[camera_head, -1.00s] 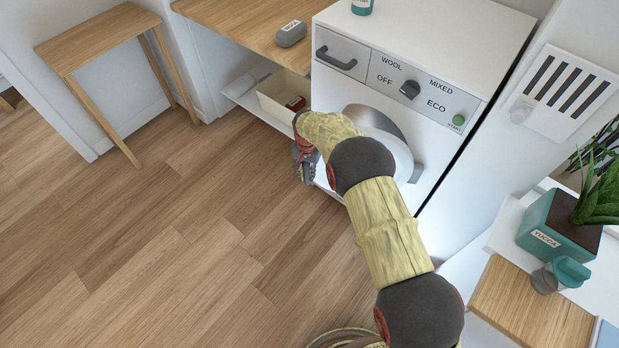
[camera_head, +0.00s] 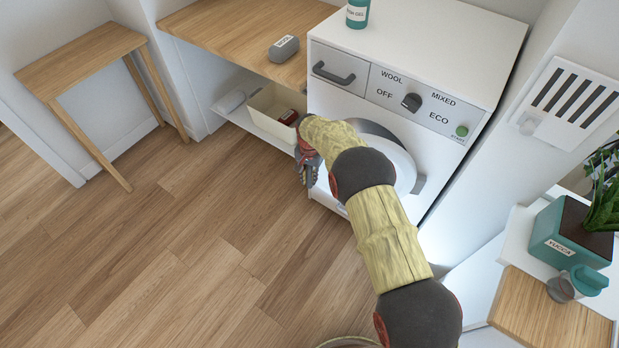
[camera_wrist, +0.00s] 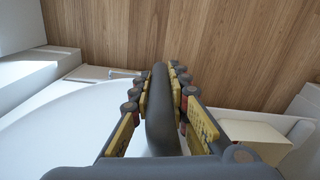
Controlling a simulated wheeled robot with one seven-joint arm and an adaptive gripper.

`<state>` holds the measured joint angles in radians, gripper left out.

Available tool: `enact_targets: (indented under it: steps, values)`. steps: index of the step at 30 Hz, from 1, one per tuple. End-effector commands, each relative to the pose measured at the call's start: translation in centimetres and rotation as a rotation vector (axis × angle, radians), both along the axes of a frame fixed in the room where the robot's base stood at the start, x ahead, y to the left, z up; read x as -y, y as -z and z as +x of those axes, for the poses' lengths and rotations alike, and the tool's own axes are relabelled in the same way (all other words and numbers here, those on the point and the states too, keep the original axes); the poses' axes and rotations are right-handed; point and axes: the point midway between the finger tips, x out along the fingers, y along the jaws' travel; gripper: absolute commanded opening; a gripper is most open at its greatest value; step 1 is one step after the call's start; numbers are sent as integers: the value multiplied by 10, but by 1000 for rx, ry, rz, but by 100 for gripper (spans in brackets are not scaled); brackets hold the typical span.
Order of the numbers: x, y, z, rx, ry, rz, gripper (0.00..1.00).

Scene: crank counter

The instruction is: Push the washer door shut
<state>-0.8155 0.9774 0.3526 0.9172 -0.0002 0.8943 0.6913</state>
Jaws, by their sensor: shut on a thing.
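The white washer (camera_head: 430,45) stands at the centre right in the head view. Its round front (camera_head: 402,165) with a grey ring (camera_head: 372,130) is partly hidden behind my arm, so the door's angle is hard to read. A grey latch-like piece (camera_head: 418,184) is at the right of the ring. My gripper (camera_head: 308,172) is low by the washer's front left side. In the wrist view my gripper (camera_wrist: 160,78) is shut on a dark grey bar (camera_wrist: 160,115), which looks like the door handle. A large white curved surface, likely the door (camera_wrist: 60,135), lies to its left.
A cream bin (camera_head: 268,116) sits on the low shelf left of the washer, close to my gripper; it also shows in the wrist view (camera_wrist: 258,133). A wooden side table (camera_head: 85,62) stands at far left. The floor (camera_head: 170,250) in front is clear.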

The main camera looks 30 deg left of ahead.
Motion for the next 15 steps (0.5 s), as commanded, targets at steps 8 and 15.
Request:
enact_targets:
  steps: [8, 15]
  values:
    - [-1, 1, -1, -1, -1, 1, 29]
    - [0, 0, -1, -1, -1, 0, 36]
